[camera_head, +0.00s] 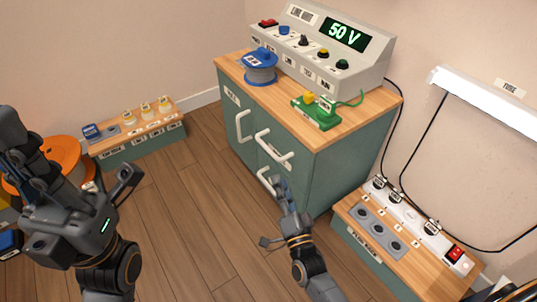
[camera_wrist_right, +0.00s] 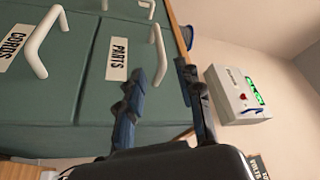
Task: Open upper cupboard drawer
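The green cupboard (camera_head: 330,178) has a wooden top and white handles. Its upper drawer handle (camera_head: 273,148) is on the right of the front; the lower handle (camera_head: 266,181) is partly hidden by my right gripper (camera_head: 280,184). Both drawers look closed. In the right wrist view, the fingers (camera_wrist_right: 165,85) are apart and empty. The upper drawer, labelled PARTS (camera_wrist_right: 117,59), has its handle (camera_wrist_right: 157,48) beyond the fingertips, its end showing between them; contact is unclear. The CORDS drawer handle (camera_wrist_right: 42,42) is left. My left gripper (camera_head: 72,195) is far from the cupboard; its opening is unclear.
A power supply (camera_head: 335,50) reading 50 V, a blue spool (camera_head: 261,68) and a green block (camera_head: 317,113) stand on the cupboard. A socket bench (camera_head: 345,207) is close to the right arm. A low bench (camera_head: 140,130) stands left; the floor between is clear.

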